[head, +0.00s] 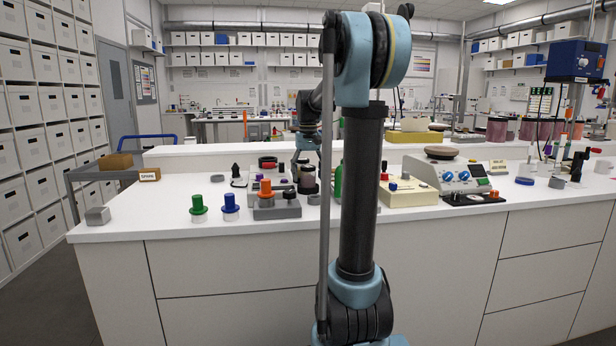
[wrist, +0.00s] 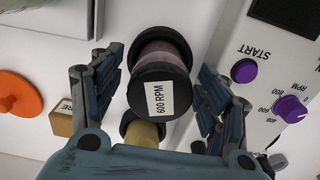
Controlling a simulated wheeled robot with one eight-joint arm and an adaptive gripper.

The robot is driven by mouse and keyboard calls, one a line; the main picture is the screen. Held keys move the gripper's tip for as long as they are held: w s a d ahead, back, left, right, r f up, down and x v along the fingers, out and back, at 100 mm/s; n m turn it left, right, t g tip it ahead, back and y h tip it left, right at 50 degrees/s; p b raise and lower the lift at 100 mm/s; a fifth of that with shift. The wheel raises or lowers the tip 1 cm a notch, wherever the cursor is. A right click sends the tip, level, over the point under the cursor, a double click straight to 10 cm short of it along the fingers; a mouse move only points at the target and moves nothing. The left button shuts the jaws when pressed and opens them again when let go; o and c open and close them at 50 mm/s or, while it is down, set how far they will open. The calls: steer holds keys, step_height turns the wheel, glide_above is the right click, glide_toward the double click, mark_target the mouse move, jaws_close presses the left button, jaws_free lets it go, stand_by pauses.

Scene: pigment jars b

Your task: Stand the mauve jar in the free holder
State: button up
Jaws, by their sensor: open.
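The mauve jar (wrist: 165,53) shows in the wrist view, with a dark cap bearing a white "600 RPM" label. It lies between the two fingers of my gripper (wrist: 158,72), which are spread, with visible gaps on both sides. In the head view my gripper (head: 306,158) is over the worktop, at a dark-capped mauve jar (head: 308,184). A second dark-capped jar with a yellowish body (wrist: 146,133) is just below the mauve one in the wrist view. I cannot pick out the free holder with certainty; my arm hides part of the worktop.
A panel (wrist: 285,70) with purple knobs is close to the right finger in the wrist view. Green (head: 198,207) and blue (head: 230,206) knobbed pieces and an orange-topped piece (head: 266,190) stand front left. A cream box (head: 408,195) is right of my arm.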

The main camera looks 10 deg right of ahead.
steer(key=shift+r, duration=0.15)
step_height(320, 180, up, 12)
steer(key=shift+f, duration=0.2)
stand_by(0.5)
